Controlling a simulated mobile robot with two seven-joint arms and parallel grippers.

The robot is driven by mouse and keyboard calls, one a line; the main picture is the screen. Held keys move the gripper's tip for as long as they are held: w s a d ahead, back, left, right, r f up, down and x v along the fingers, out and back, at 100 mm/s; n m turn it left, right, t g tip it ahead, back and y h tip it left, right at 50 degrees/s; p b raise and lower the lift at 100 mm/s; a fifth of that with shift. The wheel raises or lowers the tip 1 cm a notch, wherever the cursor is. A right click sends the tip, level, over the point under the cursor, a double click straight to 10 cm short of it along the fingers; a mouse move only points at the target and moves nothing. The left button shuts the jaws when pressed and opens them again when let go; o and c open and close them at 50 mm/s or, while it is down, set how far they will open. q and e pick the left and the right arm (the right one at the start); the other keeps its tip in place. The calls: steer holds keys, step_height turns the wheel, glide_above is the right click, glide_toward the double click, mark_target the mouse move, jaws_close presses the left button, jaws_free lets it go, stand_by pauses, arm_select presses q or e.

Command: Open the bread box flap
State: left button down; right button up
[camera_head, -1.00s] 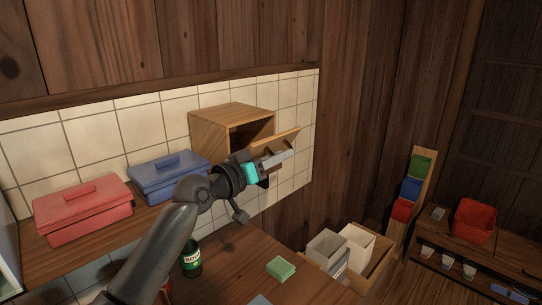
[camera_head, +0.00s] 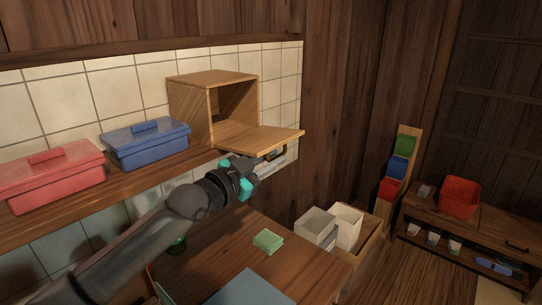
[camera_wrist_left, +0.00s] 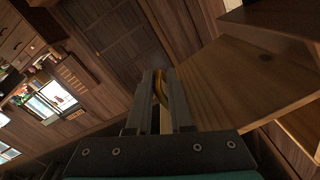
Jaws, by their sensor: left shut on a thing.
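The wooden bread box (camera_head: 214,100) stands on the wall shelf, its front open and its inside looking empty. Its flap (camera_head: 262,139) is hinged at the bottom and lies about level, sticking out past the shelf. My left gripper (camera_head: 274,160) is at the flap's outer edge, just below it, shut on the flap's handle (camera_head: 276,153). In the left wrist view the brass-coloured handle (camera_wrist_left: 160,88) is between the two fingers, with the flap (camera_wrist_left: 240,85) to the right. My right gripper is not in view.
A blue lidded box (camera_head: 146,143) and a red lidded box (camera_head: 52,176) stand on the shelf (camera_head: 130,184) left of the bread box. Below, a green sponge-like block (camera_head: 268,241) lies on the counter (camera_head: 205,262). Open bins (camera_head: 316,226) stand to its right.

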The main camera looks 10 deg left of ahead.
arm_select(q)
steer(key=shift+d+f+m, duration=0.15)
steer(key=shift+f+m, duration=0.3)
steer(key=shift+m, duration=0.15)
steer(key=shift+s, duration=0.1)
steer(key=c, duration=1)
jaws_free()
steer(key=shift+d, duration=0.1)
steer(key=shift+o, duration=0.4)
steer(key=shift+a, duration=0.2)
steer(key=p+v, duration=0.1)
steer(key=v, duration=1.4)
steer(key=shift+f, duration=0.15)
